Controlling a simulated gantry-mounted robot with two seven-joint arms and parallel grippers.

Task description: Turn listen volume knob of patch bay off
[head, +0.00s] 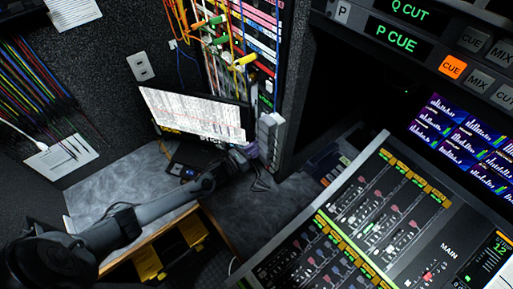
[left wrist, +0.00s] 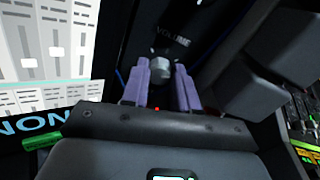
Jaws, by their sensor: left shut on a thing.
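The listen volume knob (left wrist: 160,64) is a small light grey knob on a dark panel, with part of the word VOLUME readable above it in the left wrist view. My left gripper (left wrist: 160,76) has its two purple fingers on either side of the knob and is shut on it. In the head view my left gripper (head: 245,155) is at the foot of the patch bay (head: 240,45), beside the right edge of a monitor, and the knob is hidden there. The knob's pointer cannot be made out. My right gripper is in neither view.
The tilted monitor (head: 195,112) stands close left of my gripper. Grey blocks (head: 270,135) stand close on its right. Several coloured cables (head: 215,40) hang from the patch bay above. A mixing console (head: 370,220) fills the lower right. Grey desk surface (head: 120,185) is bare at left.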

